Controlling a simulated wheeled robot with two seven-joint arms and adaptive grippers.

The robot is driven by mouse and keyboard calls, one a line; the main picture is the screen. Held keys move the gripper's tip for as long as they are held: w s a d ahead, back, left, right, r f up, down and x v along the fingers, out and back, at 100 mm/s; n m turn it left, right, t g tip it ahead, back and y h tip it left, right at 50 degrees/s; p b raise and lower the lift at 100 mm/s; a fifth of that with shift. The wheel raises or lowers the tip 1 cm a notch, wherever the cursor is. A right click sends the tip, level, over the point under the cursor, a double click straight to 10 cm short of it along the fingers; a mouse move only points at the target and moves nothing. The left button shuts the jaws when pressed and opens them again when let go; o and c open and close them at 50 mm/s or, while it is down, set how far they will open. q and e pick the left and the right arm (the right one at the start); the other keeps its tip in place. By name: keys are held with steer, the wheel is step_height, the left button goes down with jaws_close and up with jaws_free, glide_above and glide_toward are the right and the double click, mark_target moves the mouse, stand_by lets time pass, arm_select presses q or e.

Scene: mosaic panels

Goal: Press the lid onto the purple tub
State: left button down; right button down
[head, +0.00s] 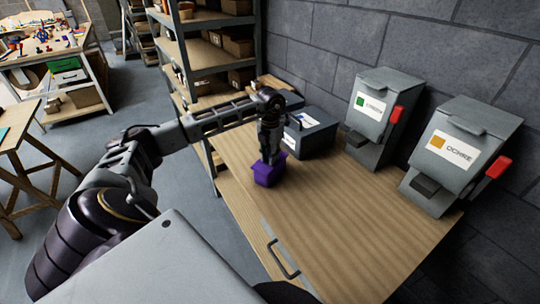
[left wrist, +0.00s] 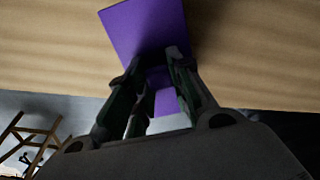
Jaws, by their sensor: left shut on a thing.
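The purple tub (head: 267,177) stands on the wooden bench top. My left gripper (head: 270,158) points down at its top. In the left wrist view, a flat purple square, which looks like the lid (left wrist: 145,28), fills the space beyond the fingertips. My left gripper (left wrist: 158,72) is shut there on a purple part near the middle, which the fingers partly cover. Lid and tub share one colour. I cannot tell whether a gap lies between them. My right gripper is not in view.
A dark grey box (head: 312,132) stands on the bench just behind the tub. Two grey dispensers, one with a green label (head: 378,112) and one labelled ochre (head: 455,150), stand along the wall. The bench top (head: 350,225) is clear in front. Metal shelves (head: 210,55) stand behind.

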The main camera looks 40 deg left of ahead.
arm_select(q)
steer(key=c, duration=1.2)
jaws_free()
steer(key=o, duration=0.5)
steer(key=shift+r, duration=0.15)
steer(key=shift+r+p, duration=0.95)
steer(key=shift+r, duration=0.45)
steer(key=shift+r+p, duration=1.2)
steer(key=shift+r, duration=0.75)
